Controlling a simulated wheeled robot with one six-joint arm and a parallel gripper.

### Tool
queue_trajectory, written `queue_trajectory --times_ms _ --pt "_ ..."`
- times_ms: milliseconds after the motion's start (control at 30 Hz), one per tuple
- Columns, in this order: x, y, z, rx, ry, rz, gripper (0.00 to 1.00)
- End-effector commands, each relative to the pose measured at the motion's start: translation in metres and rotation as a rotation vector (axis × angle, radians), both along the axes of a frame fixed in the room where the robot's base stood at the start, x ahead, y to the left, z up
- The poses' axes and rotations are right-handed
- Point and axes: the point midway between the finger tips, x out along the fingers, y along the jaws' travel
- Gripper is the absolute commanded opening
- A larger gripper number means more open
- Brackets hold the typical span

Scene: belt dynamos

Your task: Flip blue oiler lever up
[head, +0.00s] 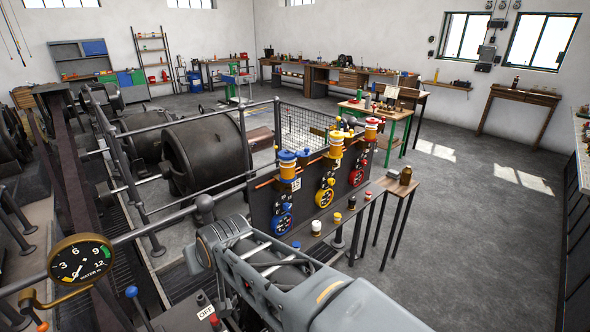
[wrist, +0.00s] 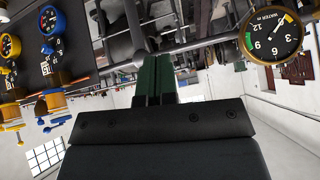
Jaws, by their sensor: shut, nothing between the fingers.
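The blue oiler (head: 288,168) is a jar with a blue cap on the near-left part of a dark upright panel (head: 262,208). Below it is a blue-rimmed dial (head: 281,219) with small blue parts around it; I cannot make out the lever's position. In the upside-down wrist view, the blue oiler (wrist: 57,104) and its dial (wrist: 47,19) are at the left. My gripper (wrist: 156,62) shows in the wrist view with its green fingers shut together and empty. It is apart from the panel, to one side. Its fingertips cannot be made out in the head view.
Yellow (head: 335,146) and red (head: 371,130) oilers stand farther along the panel, each above a dial. A brass-rimmed water gauge (head: 80,261) is at the left, on railing pipes. A small side table (head: 395,186) holds jars. Open floor lies to the right.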

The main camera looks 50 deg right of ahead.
Motion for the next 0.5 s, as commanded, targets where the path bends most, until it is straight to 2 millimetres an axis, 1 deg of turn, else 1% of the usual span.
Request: queue_trajectory --times_ms 33,67,100,167,200,233,267,300,367,400,500 --pt "0.023 -0.016 -0.014 0.020 -0.088 -0.069 0.00" --pt "0.038 -0.026 -0.014 0.030 -0.155 -0.113 0.00" --pt "0.056 -0.042 -0.015 0.044 -0.247 -0.175 0.00" --pt "0.079 -0.069 -0.014 0.057 -0.389 -0.269 0.00" --pt "0.092 -0.089 -0.012 0.059 -0.485 -0.331 0.00" --pt "0.099 -0.104 -0.011 0.058 -0.556 -0.378 0.00" --pt "0.105 -0.120 -0.011 0.054 -0.626 -0.422 0.00" --pt "0.111 -0.141 -0.009 0.047 -0.719 -0.480 0.00" --pt "0.114 -0.171 -0.008 0.029 -0.852 -0.561 0.00" --pt "0.113 -0.190 -0.008 0.010 -0.936 -0.609 0.00" --pt "0.104 -0.231 -0.008 -0.043 -1.126 -0.713 0.00"
